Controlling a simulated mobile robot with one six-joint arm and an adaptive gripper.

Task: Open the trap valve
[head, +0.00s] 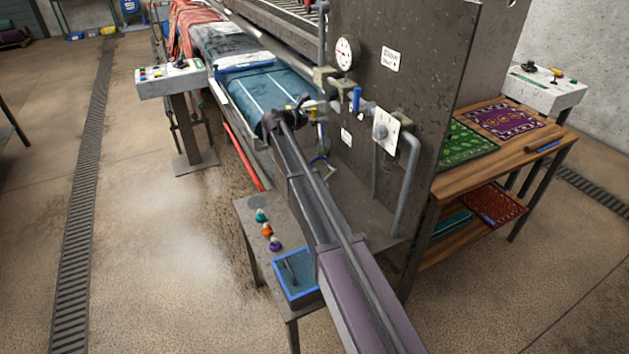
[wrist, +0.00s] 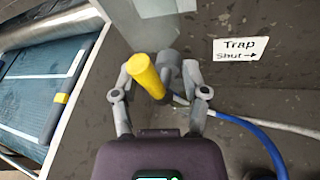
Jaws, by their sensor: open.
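The trap valve has a yellow lever handle (wrist: 146,76) on a grey metal body, beside a sign reading "Trap Shut" with an arrow to the right (wrist: 240,48). In the wrist view the handle stands between the two fingers of my gripper (wrist: 160,72), tilted toward the upper left. The fingers are open with gaps beside the handle; contact is not clear. In the head view my gripper (head: 304,108) is at the machine's panel, and the arm hides much of the valve. The sign also shows there (head: 346,137).
On the dark panel (head: 420,60) are a gauge (head: 345,53), a blue-handled valve (head: 357,98) and a white dial plate (head: 386,130). A blue hose (wrist: 255,135) runs below the sign. A low table with a blue tray (head: 281,293) stands under my arm.

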